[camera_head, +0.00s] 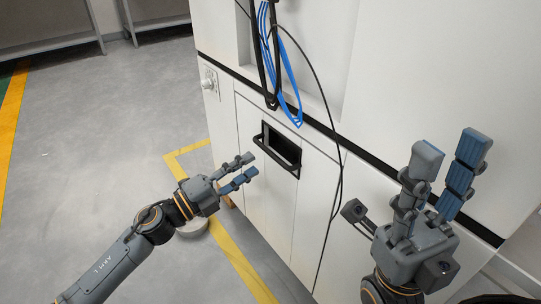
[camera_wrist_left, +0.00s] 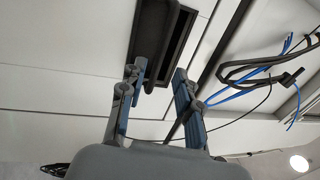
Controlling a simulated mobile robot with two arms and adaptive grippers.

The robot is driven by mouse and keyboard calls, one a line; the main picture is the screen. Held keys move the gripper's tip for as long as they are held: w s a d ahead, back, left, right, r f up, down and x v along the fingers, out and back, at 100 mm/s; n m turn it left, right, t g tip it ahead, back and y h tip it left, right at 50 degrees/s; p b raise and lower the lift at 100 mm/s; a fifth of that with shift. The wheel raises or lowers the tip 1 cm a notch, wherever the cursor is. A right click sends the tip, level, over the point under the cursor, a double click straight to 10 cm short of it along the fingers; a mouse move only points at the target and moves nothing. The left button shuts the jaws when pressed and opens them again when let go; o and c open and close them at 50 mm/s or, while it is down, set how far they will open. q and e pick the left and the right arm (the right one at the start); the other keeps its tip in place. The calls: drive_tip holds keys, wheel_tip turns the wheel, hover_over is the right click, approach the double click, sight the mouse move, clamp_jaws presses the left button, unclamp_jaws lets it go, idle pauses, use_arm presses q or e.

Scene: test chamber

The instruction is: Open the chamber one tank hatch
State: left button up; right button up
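The tank hatch (camera_head: 267,199) is a white front panel of the large cabinet, and it looks shut. Its black handle (camera_head: 277,152) is a bar across a dark recess near the panel's top. My left gripper (camera_head: 254,166) is open and empty, just left of the handle, with its fingers pointing at it. In the left wrist view the handle bar (camera_wrist_left: 167,42) lies ahead, in line with the gap between the open fingertips (camera_wrist_left: 159,72); contact cannot be told. My right gripper (camera_head: 449,147) is open and empty in front of the cabinet's right side.
Blue cables (camera_head: 287,75) and black cables hang from the cabinet above the handle. One thin black cable runs down right of the panel. A round knob (camera_head: 208,82) sits at the cabinet's left edge. Grey floor (camera_head: 95,150) at left is clear, with yellow lines.

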sight(270, 153)
use_arm(q)
drive_tip(key=b+x, duration=0.1)
drive_tip(key=x, duration=0.6)
drive_tip(key=shift+w+d, duration=0.1)
drive_tip(key=shift+w, duration=0.05)
clamp_jaws()
